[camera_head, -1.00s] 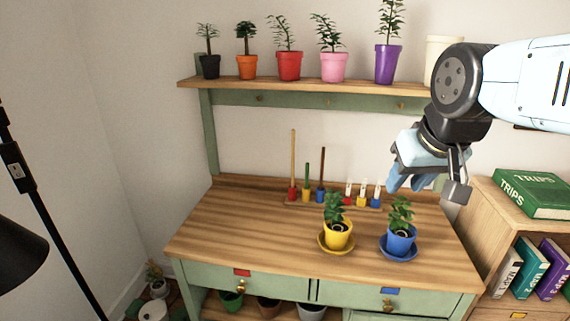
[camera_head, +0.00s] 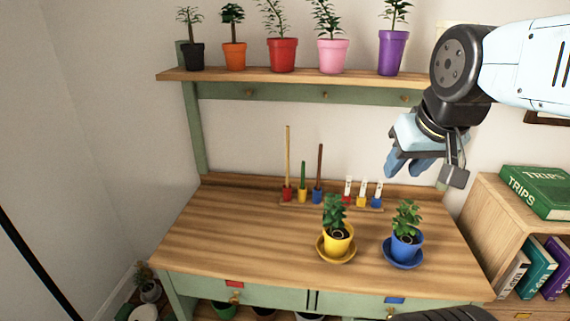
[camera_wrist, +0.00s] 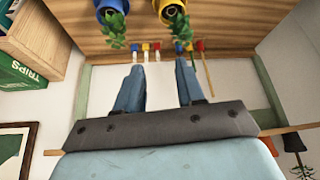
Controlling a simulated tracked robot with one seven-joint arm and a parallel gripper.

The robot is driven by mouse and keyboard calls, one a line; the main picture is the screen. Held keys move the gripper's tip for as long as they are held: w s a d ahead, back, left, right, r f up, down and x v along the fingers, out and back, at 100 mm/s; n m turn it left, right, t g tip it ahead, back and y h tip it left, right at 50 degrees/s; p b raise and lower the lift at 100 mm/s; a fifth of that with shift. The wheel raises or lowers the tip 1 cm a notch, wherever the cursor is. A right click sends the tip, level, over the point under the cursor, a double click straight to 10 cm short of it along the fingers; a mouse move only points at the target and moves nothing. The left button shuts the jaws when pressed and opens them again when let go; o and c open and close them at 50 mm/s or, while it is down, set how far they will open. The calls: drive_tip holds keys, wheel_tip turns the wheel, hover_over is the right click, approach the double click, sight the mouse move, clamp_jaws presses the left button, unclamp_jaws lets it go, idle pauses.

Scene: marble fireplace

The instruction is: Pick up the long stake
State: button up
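The long stake (camera_head: 288,155) is thin and light tan. It stands upright in a red holder (camera_head: 287,193) at the back left of the workbench. A short green stake (camera_head: 303,175) and a dark brown stake (camera_head: 320,168) stand just right of it in yellow and blue holders. The long stake also shows in the wrist view (camera_wrist: 208,75), right of the fingers. My gripper (camera_head: 405,168) is open and empty, in the air right of the stakes and well apart from them. Its two spread blue fingers show in the wrist view (camera_wrist: 160,72).
A yellow potted plant (camera_head: 337,238) and a blue potted plant (camera_head: 405,243) stand on saucers at the front right. Small white-tagged pieces (camera_head: 362,193) stand beside the stakes. A shelf (camera_head: 300,84) with several pots runs above. The workbench's (camera_head: 225,235) left half is clear.

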drive_tip(key=w+d+f+n+g+h, duration=0.25)
drive_tip(key=w+f+n+h, duration=0.2)
drive_tip(key=w+n, duration=0.45)
drive_tip(key=n+t+h, duration=0.5)
drive_tip(key=n+t, duration=0.7)
drive_tip(key=n, duration=0.8)
approach(288, 131)
drive_tip(key=x, duration=1)
drive_tip(key=shift+w+f, duration=0.2)
drive_tip(key=shift+w, duration=0.2)
drive_tip(key=shift+c, duration=0.2)
